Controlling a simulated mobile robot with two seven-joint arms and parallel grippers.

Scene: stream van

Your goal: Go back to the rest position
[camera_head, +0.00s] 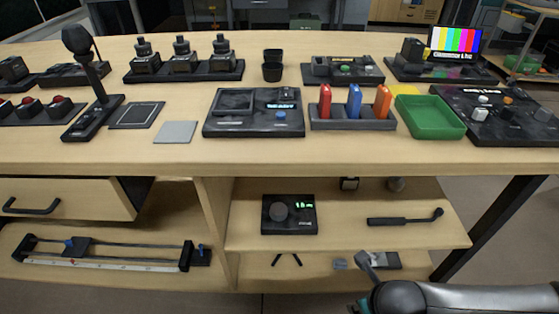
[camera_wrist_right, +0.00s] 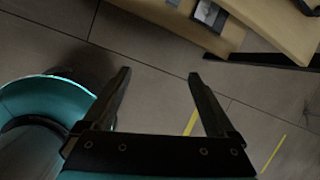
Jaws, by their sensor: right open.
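My right gripper (camera_wrist_right: 158,88) is open and empty in the right wrist view. Its two dark fingers stand wide apart over the grey tiled floor. In the head view my right arm comes in at the lower right, in front of the lower shelf, and its gripper cannot be made out clearly there. My left gripper is not in view. The task names no object.
The wooden bench (camera_head: 330,155) carries a microphone stand (camera_head: 82,60), a green tray (camera_head: 430,116), a rack of coloured sticks (camera_head: 352,122) and several dark devices. The drawer (camera_head: 70,202) at the left is partly open. A shelf (camera_head: 345,232) sits below. Floor shows at right.

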